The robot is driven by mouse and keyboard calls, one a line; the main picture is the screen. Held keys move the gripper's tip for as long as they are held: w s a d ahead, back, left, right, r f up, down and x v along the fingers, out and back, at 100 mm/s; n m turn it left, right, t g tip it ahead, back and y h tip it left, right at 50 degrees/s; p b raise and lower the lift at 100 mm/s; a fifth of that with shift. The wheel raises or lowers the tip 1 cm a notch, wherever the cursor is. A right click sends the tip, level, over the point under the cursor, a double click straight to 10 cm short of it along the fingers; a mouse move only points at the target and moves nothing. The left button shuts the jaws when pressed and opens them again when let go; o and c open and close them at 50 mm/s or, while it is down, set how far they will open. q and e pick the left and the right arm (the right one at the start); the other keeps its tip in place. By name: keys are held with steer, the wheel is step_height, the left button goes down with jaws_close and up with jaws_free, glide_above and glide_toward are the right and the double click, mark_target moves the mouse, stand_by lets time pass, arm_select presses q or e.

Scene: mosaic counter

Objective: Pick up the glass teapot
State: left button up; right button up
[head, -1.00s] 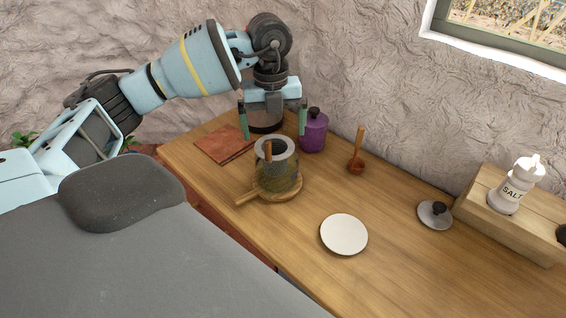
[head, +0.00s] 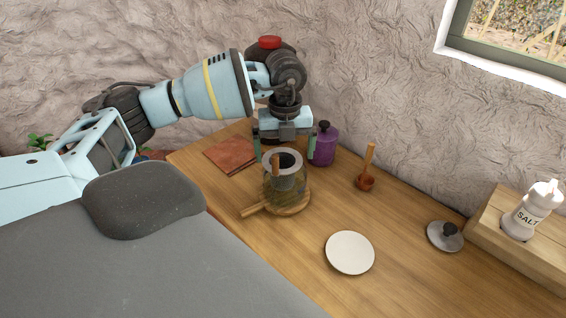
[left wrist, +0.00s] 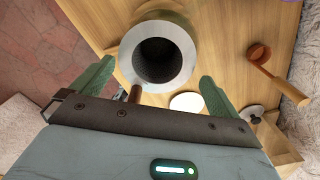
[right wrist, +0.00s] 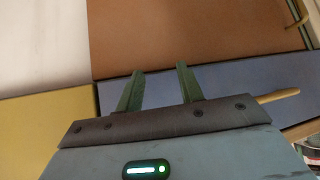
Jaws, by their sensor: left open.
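The glass teapot (head: 287,196) stands upright on a round wooden trivet, with a grey ring at its open top and a wooden handle at its side. In the left wrist view the teapot's round grey rim (left wrist: 184,45) shows beyond and between the spread fingers (left wrist: 157,70), with no visible contact. My right gripper (right wrist: 160,69) shows only in the right wrist view, fingers apart with nothing between them, before coloured panels.
A purple lidded jar (head: 324,147) stands close to the right of my left gripper. A brown board (head: 229,154) lies to the left.

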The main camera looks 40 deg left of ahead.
arm_select(q)
steer(key=shift+f, duration=1.3)
steer(key=shift+c, duration=0.4)
steer(key=c, duration=1.5)
